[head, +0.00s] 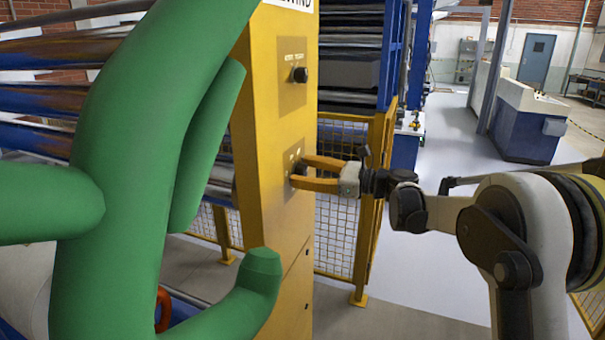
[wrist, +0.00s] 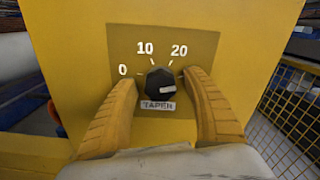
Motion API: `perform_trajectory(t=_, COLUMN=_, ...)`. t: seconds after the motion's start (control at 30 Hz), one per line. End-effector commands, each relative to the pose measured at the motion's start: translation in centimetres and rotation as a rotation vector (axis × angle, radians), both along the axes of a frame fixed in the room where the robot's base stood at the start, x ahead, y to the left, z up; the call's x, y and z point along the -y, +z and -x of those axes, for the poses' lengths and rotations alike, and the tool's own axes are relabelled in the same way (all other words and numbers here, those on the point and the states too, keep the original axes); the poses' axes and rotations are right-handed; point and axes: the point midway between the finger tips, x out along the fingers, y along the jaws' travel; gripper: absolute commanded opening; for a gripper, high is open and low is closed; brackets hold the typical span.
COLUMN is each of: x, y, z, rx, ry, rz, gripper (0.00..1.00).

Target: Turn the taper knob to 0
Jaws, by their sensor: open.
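The taper knob (wrist: 160,82) is black and faceted, on a yellow panel. It sits above a "TAPER" label (wrist: 158,105), with the marks 0, 10 and 20 arranged from left to right around its top. A white line shows on the knob's right side, slanting slightly up to the right, away from 0; its exact reading is unclear. My gripper (wrist: 160,98) is open, with one orange finger on each side of the knob. I cannot tell whether either finger touches it. In the head view, my gripper (head: 301,173) reaches the yellow column from the right and the knob is partly hidden.
Another black knob (head: 300,75) is higher on the yellow column (head: 275,115). Yellow mesh fencing (head: 335,235) stands behind my gripper. A large green curved shape (head: 135,150) fills the left foreground. Open floor (head: 450,140) lies to the right.

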Motion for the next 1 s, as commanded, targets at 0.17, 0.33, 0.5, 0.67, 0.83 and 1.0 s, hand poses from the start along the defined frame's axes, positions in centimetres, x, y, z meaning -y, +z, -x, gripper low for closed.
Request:
perform_trajectory(t=0.17, x=-0.01, y=0.02, z=-0.01, rx=0.000, ry=0.000, rz=0.000, gripper=0.59)
perform_trajectory(t=0.33, x=0.01, y=0.02, z=0.01, rx=0.000, ry=0.000, rz=0.000, gripper=0.14)
perform_trajectory(t=0.5, x=0.02, y=0.02, z=0.01, rx=0.001, ry=0.000, rz=0.000, gripper=0.05)
perform_trajectory(t=0.67, x=0.02, y=0.04, z=0.02, rx=0.019, ry=0.000, rz=0.007, gripper=0.05)
perform_trajectory(t=0.83, x=0.01, y=0.07, z=0.02, rx=0.082, ry=0.000, rz=0.030, gripper=0.05)
perform_trajectory(t=1.0, x=0.01, y=0.11, z=0.02, rx=0.195, ry=0.000, rz=0.071, gripper=0.05)
